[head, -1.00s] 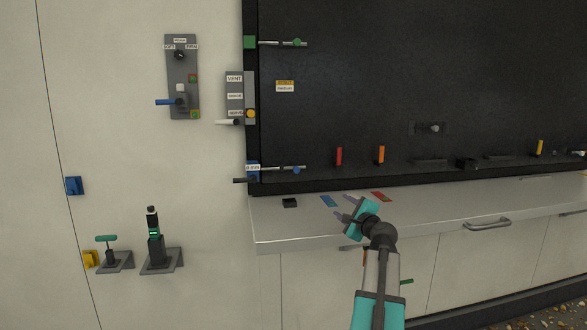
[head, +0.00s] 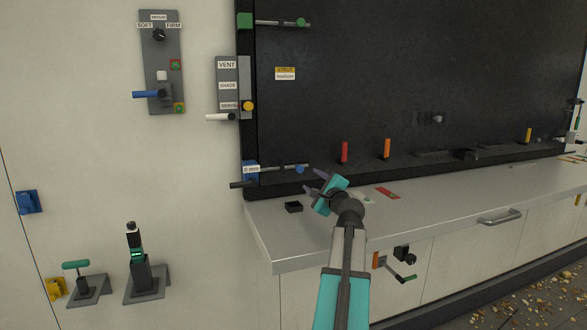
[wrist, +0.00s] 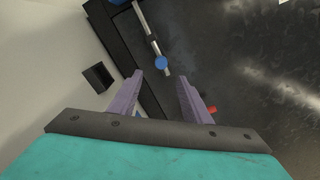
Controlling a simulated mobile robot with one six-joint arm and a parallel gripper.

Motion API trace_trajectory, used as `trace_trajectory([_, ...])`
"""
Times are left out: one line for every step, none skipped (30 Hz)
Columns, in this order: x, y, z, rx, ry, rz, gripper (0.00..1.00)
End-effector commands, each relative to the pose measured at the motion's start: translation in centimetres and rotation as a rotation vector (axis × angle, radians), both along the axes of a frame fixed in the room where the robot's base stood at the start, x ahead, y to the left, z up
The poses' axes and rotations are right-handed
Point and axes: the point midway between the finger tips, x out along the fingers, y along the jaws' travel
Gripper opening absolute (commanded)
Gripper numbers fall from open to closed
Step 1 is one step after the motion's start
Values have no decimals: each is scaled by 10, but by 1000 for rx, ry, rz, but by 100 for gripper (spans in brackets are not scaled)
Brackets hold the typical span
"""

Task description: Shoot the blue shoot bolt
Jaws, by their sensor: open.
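The blue shoot bolt is a thin metal rod with a blue knob (head: 299,169), low on the left of the dark panel. Its rod runs left to a labelled blue bracket (head: 250,172) at the panel's edge. My gripper (head: 314,181) is open and empty, just right of and below the knob in the head view. In the wrist view the blue knob (wrist: 161,63) shows ahead of the gap between my purple fingertips (wrist: 160,78), apart from them. The rod runs up and left from it.
A similar green bolt (head: 300,22) is higher on the panel. Red (head: 344,152) and orange (head: 387,149) levers stand along the panel's lower ledge. A small black box (head: 293,207) sits on the pale counter (head: 450,195). Open space lies before the panel.

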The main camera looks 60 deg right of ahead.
Motion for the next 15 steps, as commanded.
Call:
trace_trajectory([-3, -1, 1, 0, -1, -4, 44])
trace_trajectory([-4, -2, 1, 0, -1, -6, 44])
trace_trajectory([-6, -3, 1, 1, -3, -8, 44])
trace_trajectory([-7, -4, 1, 0, -3, -10, 44])
trace_trajectory([-8, -5, 1, 0, -3, -11, 44])
trace_trajectory([-9, -5, 1, 0, -3, -12, 44])
trace_trajectory([-10, -6, 1, 0, -3, -13, 44])
trace_trajectory([-10, -6, 1, 1, -2, -14, 44])
trace_trajectory([-11, -7, 1, 1, -3, -16, 44])
trace_trajectory([-11, -7, 1, 1, -3, -16, 44])
trace_trajectory([-12, -7, 1, 0, -3, -17, 44])
trace_trajectory([-12, -8, 1, 1, -2, -18, 44])
trace_trajectory([-13, -8, 1, 1, -2, -18, 44])
trace_trajectory([-13, -8, 1, 1, -2, -18, 44])
trace_trajectory([-13, -9, 1, 1, -2, -19, 44])
